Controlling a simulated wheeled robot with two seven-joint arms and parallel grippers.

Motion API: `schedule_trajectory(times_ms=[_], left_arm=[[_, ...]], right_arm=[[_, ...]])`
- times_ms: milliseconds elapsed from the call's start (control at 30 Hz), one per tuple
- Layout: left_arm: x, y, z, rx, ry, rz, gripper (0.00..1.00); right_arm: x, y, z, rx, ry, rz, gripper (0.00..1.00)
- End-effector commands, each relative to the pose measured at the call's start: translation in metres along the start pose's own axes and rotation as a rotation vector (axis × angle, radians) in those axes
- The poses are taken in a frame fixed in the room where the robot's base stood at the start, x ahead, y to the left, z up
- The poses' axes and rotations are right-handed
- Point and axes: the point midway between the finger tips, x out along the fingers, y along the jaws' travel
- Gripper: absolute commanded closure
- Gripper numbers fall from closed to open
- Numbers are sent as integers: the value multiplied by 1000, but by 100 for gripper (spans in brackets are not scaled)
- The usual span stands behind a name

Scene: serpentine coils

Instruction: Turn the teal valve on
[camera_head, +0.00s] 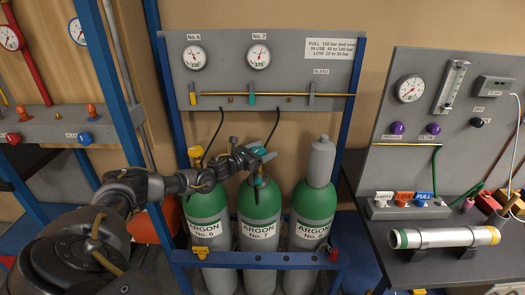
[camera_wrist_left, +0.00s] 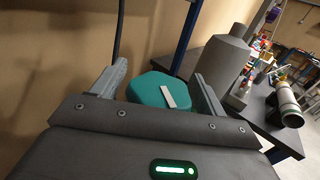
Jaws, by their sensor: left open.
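The teal valve (camera_wrist_left: 158,88) is a rounded, faceted knob with a pale stripe on top, seen in the left wrist view. It sits between the two spread fingers of my left gripper (camera_head: 264,153). The fingers stand on either side, and I cannot tell whether either touches it. In the head view my gripper is at the top of the middle green cylinder (camera_head: 259,200), labelled Argon No. 7, and covers most of the valve. The left gripper is open. My right gripper is not in view.
A gauge panel (camera_head: 290,75) with a brass pipe and small levers is behind. A blue rail (camera_head: 270,259) crosses in front. A bench (camera_head: 375,245) stands right.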

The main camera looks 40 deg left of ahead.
Motion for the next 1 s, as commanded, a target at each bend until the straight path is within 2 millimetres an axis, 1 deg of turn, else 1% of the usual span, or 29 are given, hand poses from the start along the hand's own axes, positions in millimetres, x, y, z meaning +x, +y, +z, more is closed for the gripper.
schedule_trajectory(times_ms=[100,433,467,733,867,1000], left_arm=[[0,0,0,0,0,1,26],[-1,1,0,0,0,1,70],[-1,1,0,0,0,1,71],[-1,1,0,-1,1,36,71],[-1,1,1,-2,1,95,71],[-1,2,1,-4,2,195,71]], right_arm=[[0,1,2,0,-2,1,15],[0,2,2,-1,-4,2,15],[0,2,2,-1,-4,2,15],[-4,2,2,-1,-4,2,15],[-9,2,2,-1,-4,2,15],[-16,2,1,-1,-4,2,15]])
